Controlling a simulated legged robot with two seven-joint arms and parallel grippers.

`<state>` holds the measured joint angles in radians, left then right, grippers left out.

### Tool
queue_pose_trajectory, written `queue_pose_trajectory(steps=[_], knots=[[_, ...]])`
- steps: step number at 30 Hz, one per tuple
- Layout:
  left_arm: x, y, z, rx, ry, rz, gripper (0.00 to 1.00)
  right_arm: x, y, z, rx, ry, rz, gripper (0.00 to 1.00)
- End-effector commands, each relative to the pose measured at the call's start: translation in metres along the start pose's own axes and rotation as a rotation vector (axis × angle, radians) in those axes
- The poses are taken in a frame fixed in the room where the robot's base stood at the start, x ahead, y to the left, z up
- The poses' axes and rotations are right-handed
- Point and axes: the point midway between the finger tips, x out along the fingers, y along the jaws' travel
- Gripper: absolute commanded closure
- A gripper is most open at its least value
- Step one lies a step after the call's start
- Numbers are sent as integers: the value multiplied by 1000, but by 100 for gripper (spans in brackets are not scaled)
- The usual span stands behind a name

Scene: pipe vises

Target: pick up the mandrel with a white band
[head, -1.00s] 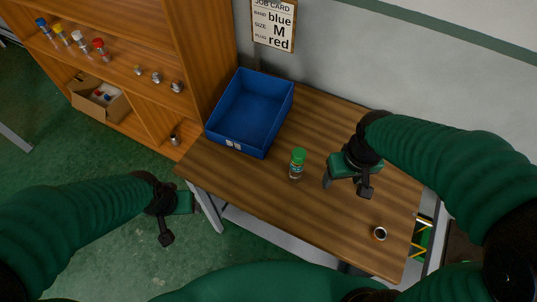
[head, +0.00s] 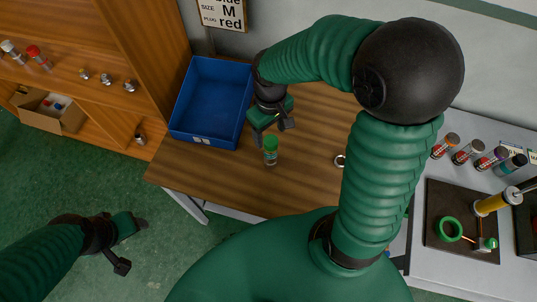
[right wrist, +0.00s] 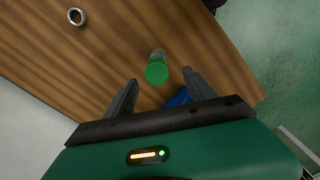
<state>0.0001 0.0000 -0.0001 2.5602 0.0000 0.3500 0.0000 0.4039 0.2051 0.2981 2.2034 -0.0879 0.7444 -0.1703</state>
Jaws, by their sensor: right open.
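No mandrel with a clearly readable white band stands out. A white-topped piece (head: 10,47) is on the shelf at the far left; whether it is that mandrel I cannot tell. A green-capped bottle-like piece (head: 270,150) stands upright on the wooden table; it also shows in the right wrist view (right wrist: 157,72). My right gripper (head: 264,128) is just behind it and above the table. It is open and empty, its fingers (right wrist: 159,80) apart with the green cap ahead between them. My left gripper (head: 128,245) hangs over the floor; its fingers are unclear.
A blue bin (head: 212,100) stands at the table's back left. A metal ring (head: 340,160) lies on the wooden table (head: 225,185). A grey bench (head: 440,275) at right holds several banded cylinders (head: 467,152) and a dark tray (head: 465,190) with a yellow cylinder (head: 495,202).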

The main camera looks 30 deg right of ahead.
Motion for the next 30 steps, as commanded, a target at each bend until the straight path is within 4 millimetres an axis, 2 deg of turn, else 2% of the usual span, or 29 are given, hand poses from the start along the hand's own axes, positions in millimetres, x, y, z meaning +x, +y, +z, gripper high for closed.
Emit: queue_pose_trajectory(steps=[5,10,13,18,30], knots=[[-2,0,-1,0,0,0,36,20,1,-1,0,-3,-3,36],[-3,0,-1,0,0,0,36,51,3,-5,-1,-3,-1,36],[-3,0,-1,0,0,0,36,58,3,-6,-1,0,0,36],[-2,0,-1,0,0,0,36,58,3,-6,0,1,1,36],[-2,0,-1,0,0,0,36,58,3,-6,0,1,1,87]])
